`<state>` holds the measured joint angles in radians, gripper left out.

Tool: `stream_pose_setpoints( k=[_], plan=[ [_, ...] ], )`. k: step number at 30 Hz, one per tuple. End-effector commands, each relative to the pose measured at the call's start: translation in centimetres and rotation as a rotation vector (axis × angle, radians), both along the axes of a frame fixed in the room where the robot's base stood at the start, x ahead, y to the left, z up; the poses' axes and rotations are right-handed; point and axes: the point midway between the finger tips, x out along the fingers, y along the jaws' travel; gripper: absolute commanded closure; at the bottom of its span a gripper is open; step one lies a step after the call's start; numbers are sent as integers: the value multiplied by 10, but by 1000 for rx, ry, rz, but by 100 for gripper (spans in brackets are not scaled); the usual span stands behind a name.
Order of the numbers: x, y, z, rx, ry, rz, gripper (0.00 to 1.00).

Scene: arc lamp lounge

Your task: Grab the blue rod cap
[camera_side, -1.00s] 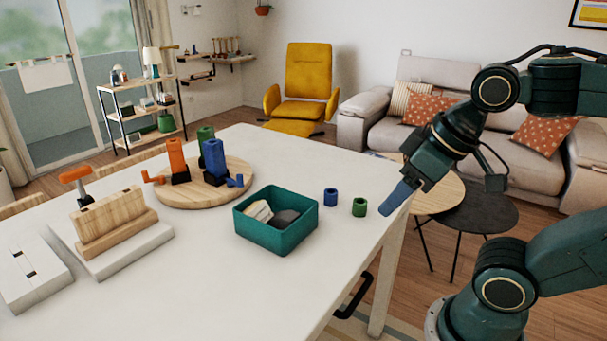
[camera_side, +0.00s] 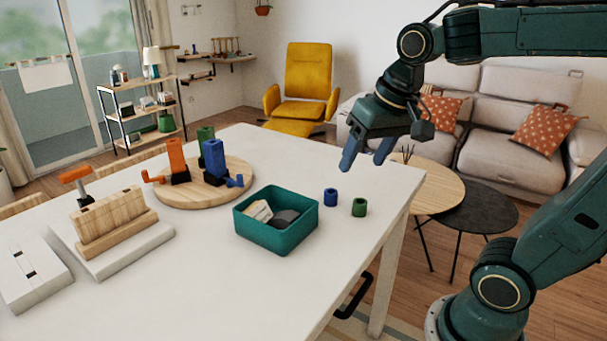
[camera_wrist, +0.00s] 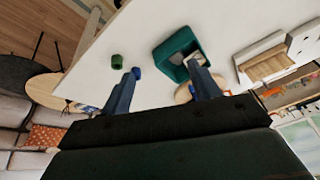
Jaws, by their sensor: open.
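The blue rod cap (camera_side: 330,197) is a small blue ring standing on the white table, beside a green cap (camera_side: 359,207). In the wrist view the blue cap (camera_wrist: 136,72) shows just beyond one fingertip, with the green cap (camera_wrist: 117,61) next to it. My gripper (camera_side: 366,160) is open and empty, with blue fingers pointing down. In the side view it is above and to the right of the blue cap, well clear of it. In the wrist view my gripper (camera_wrist: 165,83) has its two fingers spread apart.
A teal bin (camera_side: 276,238) with some items in it stands left of the caps. A round wooden board (camera_side: 191,198) holds orange, green and blue upright pieces. A wooden block (camera_side: 117,220) on a white base stands at the left. The table (camera_side: 230,300) is clear in front.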

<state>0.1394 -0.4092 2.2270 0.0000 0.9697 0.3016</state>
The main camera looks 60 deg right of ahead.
Motion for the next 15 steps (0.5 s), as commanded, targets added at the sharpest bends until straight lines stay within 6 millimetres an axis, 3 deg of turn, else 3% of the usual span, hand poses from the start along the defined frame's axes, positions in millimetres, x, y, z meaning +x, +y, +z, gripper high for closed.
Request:
stream_pose_setpoints(
  k=[15],
  plan=[
    [92, -72, -14, 125, 136, -485, 38]
  ],
)
